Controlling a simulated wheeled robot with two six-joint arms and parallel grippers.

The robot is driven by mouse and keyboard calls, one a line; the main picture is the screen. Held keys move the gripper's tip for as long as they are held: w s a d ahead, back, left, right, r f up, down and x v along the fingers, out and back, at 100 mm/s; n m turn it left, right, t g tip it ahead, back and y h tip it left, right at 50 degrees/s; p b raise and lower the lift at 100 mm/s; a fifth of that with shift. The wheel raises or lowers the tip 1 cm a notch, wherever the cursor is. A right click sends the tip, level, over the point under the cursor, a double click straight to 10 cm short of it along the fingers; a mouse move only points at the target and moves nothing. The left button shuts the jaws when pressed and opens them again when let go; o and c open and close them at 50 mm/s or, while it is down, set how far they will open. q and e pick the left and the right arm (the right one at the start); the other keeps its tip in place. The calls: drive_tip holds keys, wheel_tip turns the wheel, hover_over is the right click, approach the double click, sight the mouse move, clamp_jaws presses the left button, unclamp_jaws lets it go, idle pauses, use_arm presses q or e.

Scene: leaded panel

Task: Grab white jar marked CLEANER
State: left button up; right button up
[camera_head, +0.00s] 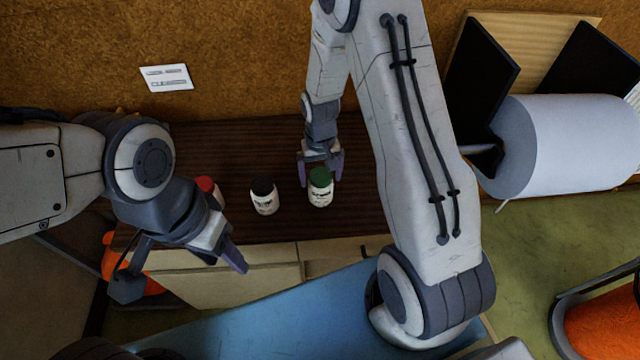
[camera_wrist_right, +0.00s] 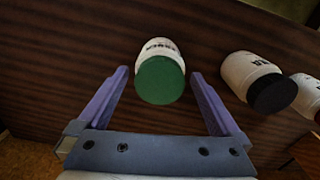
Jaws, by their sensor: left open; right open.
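A white jar with a green lid (camera_head: 320,191) stands upright on the dark wooden surface. My right gripper (camera_head: 321,168) is open right at it. In the right wrist view the green-lidded jar (camera_wrist_right: 160,77) sits between the tips of the open fingers (camera_wrist_right: 158,74), with a gap on each side. Its label is partly seen, and I cannot read it surely. A white jar with a black lid (camera_head: 264,197) stands to its left in the head view. A red-lidded jar (camera_head: 205,184) is mostly hidden behind my left arm. My left gripper (camera_head: 232,258) is open and empty, low in front of the cabinet.
The dark wooden top (camera_head: 235,150) is clear behind the jars. A white card (camera_head: 166,77) is on the brown wall. A large pale roll (camera_head: 570,145) and dark panels stand at the right. A blue surface (camera_head: 270,320) lies in front.

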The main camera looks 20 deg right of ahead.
drive_tip(key=shift+w+f, duration=0.1)
drive_tip(key=shift+f, duration=0.8)
drive_tip(key=shift+c, duration=0.3)
drive_tip(key=c, duration=1.5)
